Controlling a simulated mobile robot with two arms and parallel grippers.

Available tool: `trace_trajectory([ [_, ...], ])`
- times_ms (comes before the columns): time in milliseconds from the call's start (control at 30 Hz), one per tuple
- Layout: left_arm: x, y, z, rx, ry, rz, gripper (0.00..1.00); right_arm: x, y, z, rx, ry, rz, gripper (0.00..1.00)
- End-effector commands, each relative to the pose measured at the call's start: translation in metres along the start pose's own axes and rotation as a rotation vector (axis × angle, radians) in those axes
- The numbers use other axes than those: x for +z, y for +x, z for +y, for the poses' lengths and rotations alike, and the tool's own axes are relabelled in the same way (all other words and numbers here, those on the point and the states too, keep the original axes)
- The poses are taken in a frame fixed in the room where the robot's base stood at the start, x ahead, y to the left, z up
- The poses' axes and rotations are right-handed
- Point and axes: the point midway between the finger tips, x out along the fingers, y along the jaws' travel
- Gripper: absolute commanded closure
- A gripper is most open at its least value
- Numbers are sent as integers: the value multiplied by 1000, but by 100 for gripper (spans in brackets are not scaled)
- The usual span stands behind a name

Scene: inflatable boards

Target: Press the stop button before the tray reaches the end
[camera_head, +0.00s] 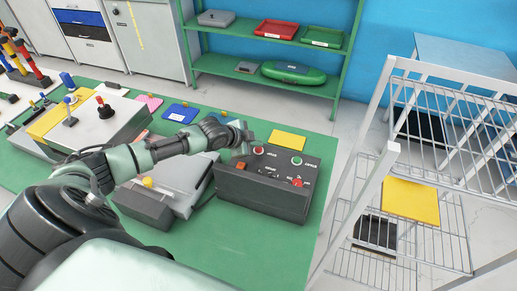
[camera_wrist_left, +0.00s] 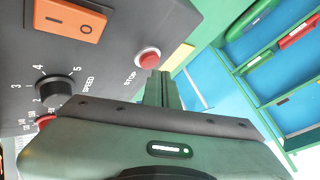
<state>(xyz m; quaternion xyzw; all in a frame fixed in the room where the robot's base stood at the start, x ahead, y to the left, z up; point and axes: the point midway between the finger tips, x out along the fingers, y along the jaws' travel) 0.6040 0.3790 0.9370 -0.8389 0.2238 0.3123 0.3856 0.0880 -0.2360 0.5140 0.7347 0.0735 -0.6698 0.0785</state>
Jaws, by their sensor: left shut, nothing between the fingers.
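A dark control box (camera_head: 262,199) stands on the green mat. Its red stop button (camera_head: 258,150) is at the far left of its top. In the left wrist view, the round red button (camera_wrist_left: 148,58) lies beside the word STOP. My left gripper (camera_head: 243,139) is shut and empty, just left of and beyond that button. Its fingertips (camera_wrist_left: 160,75) appear very near the button in the wrist view; I cannot tell whether they touch it. A red tray (camera_head: 277,29) and a green tray (camera_head: 322,37) rest on the back shelf; no moving tray can be made out. My right gripper is out of view.
The box also carries an orange switch (camera_wrist_left: 70,18), a black speed knob (camera_wrist_left: 54,90), a green button (camera_head: 296,160) and a red mushroom button (camera_head: 297,182). A grey case lies left of the box. A white wire rack (camera_head: 390,160) stands at right.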

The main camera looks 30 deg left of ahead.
Motion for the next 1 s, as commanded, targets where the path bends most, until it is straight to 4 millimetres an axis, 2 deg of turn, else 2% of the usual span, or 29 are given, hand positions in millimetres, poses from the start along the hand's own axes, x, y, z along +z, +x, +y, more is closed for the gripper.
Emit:
trace_trajectory([
  [1000,5,7,5,0,0,0,100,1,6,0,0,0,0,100],
])
